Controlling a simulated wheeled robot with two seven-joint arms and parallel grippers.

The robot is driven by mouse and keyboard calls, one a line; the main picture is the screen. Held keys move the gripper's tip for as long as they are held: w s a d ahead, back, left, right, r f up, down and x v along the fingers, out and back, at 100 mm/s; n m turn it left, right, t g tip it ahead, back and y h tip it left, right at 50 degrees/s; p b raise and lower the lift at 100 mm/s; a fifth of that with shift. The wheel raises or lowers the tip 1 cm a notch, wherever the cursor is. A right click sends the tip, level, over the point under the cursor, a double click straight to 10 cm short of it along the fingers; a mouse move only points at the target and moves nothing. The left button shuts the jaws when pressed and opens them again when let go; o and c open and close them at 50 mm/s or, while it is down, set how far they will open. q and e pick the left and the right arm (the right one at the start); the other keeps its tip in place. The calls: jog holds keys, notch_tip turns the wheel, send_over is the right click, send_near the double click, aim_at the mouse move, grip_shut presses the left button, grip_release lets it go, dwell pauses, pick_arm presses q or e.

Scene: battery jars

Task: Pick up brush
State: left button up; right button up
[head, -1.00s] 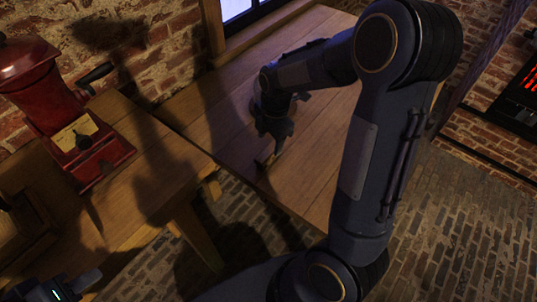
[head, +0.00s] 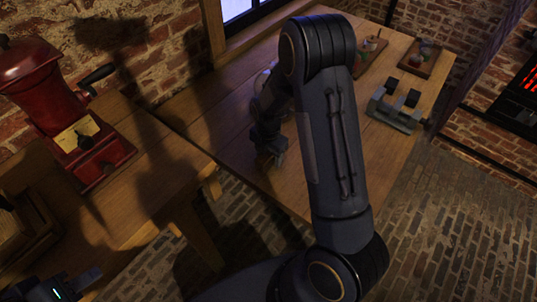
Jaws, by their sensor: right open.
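My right gripper (head: 268,150) points down over the near edge of the wooden table, left of my forearm. It is open. A small brownish object (head: 265,160) shows at its fingertips; it may be the brush, but it is too dark and small to be sure. I cannot tell whether the fingers touch it. My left gripper (head: 72,287) is at the bottom left corner, partly cut off by the frame, away from the wooden table; its jaw state is unclear.
The wooden table (head: 225,100) is bare on its left. A grey metal fixture with two dark blocks (head: 397,105) stands at its right, and trays with small jars (head: 423,58) stand behind. A red grinder (head: 75,135) stands on the left bench (head: 165,170). A gap separates bench and table.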

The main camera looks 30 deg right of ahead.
jog(key=c, duration=1.2)
jog(key=shift+o, duration=0.2)
jog(key=shift+r, duration=0.1)
jog(key=shift+r, duration=0.5)
jog(key=r, duration=0.2)
jog(key=shift+s+a+r, duration=0.15)
jog(key=shift+a+r, duration=0.05)
jog(key=shift+r, duration=0.2)
jog(key=s+a+r, duration=0.7)
jog(key=s+r, duration=0.2)
jog(key=s, duration=0.2)
jog(key=shift+s+b, duration=0.35)
jog(key=shift+b, duration=0.05)
